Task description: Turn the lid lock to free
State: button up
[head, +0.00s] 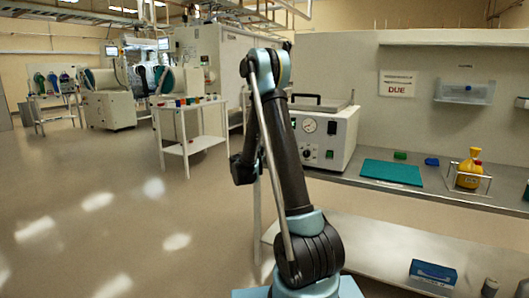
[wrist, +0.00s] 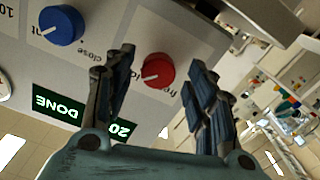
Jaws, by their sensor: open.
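In the wrist view a red knob (wrist: 157,70) with a white pointer mark sits on the pale panel of a white lidded box. Lettering beside it is partly covered by my finger; one word seems to start with "fre". The pointer slants toward the lower left of the picture; I cannot tell which word it marks. My gripper (wrist: 160,82) is open, its two dark fingers on either side of the red knob, with no clear contact. In the head view the white box (head: 337,142) stands on the bench, partly behind my arm; my fingers are hidden there.
A blue knob (wrist: 62,25) and green displays, one reading "DONE" (wrist: 59,105), share the panel. On the bench lie a teal mat (head: 391,173) and a yellow bottle (head: 469,170) in a wire holder. Open floor lies left.

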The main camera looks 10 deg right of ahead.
jog(key=shift+w+d, duration=0.45)
jog(key=shift+w, duration=0.15)
jog(key=shift+c, duration=0.3)
jog(key=c, duration=1)
